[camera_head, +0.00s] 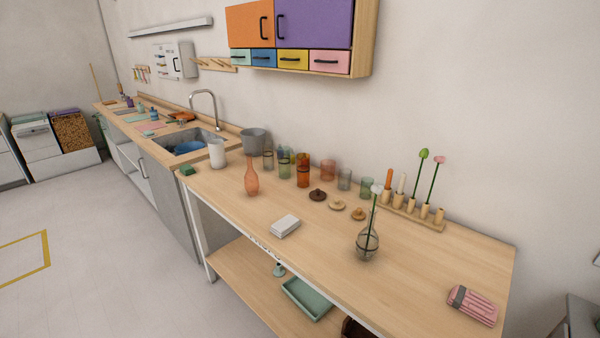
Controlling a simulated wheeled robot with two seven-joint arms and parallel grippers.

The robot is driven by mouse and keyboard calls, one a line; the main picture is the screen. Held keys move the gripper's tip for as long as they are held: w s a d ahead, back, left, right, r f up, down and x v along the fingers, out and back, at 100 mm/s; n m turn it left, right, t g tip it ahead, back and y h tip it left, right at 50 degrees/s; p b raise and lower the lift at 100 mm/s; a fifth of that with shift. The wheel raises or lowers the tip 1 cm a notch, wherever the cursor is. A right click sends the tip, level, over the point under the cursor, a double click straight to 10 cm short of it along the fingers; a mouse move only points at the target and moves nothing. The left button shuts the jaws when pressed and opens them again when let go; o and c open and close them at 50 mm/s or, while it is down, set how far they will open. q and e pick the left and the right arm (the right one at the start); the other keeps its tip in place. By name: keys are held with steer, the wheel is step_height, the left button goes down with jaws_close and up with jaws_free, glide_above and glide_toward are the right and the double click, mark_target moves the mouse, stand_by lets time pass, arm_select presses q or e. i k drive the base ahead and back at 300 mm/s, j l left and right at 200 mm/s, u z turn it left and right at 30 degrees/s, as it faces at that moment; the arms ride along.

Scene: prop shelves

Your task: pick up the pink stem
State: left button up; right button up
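The pink stem (440,160) has a small pink head on a thin green stalk. It stands upright in a wooden holder (415,215) near the back right of the wooden counter, by the wall. Just left of it, a stem with a green head (424,153) stands in the same holder. A stem with a white head (377,188) stands in a round clear glass vase (367,243) nearer the front edge. Neither of my grippers shows in the head view.
An orange vase (251,177), several tinted glasses, small lids and a white stack (285,226) stand left on the counter. Pink folded cloths (473,305) lie at the front right. The counter between vase and cloths is clear. A wall cabinet (290,25) hangs above.

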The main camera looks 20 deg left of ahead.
mark_target(440, 159)
steer(key=i+j+z, duration=0.35)
steer(key=j, duration=0.3)
steer(key=i+j+z, duration=0.2)
steer(key=j, duration=0.15)
steer(key=j+z, duration=0.15)
steer(key=j, duration=0.2)
